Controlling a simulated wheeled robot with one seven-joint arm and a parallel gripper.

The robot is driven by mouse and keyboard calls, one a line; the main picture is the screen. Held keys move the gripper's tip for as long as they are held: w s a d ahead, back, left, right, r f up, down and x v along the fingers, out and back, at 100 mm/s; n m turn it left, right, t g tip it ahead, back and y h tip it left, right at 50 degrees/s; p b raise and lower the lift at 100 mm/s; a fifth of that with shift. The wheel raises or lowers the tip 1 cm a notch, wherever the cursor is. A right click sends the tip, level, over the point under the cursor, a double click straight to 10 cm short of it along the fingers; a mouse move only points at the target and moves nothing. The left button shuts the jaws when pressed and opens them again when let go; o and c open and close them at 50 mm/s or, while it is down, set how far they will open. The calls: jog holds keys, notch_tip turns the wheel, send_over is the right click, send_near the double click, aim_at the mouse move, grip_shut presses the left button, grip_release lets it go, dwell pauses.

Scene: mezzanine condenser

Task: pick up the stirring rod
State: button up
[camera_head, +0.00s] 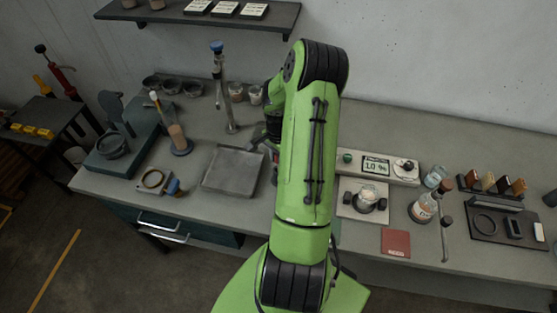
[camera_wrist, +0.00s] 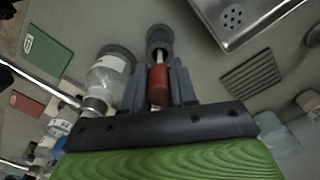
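A red-handled rod (camera_wrist: 158,86) with a thin metal shaft lies between the fingers of my gripper (camera_wrist: 159,82) in the wrist view. Its shaft runs to a dark round holder or cap (camera_wrist: 160,40). I take it to be the stirring rod, but cannot be sure. The fingers are close on both sides of the red handle; whether they touch it is unclear. In the head view my gripper is mostly hidden behind my arm, low over the bench right of the grey tray.
The grey tray (camera_head: 233,171) lies left of my arm on the bench (camera_head: 200,205). A clear bottle (camera_wrist: 108,72) stands close left of my fingers in the wrist view. A metal drain tray (camera_wrist: 250,20) is at upper right. A balance (camera_head: 375,168), bottle (camera_head: 424,208) and red pad (camera_head: 396,242) stand right of my arm.

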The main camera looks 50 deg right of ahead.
grip_shut()
jog(key=shift+r, duration=0.1)
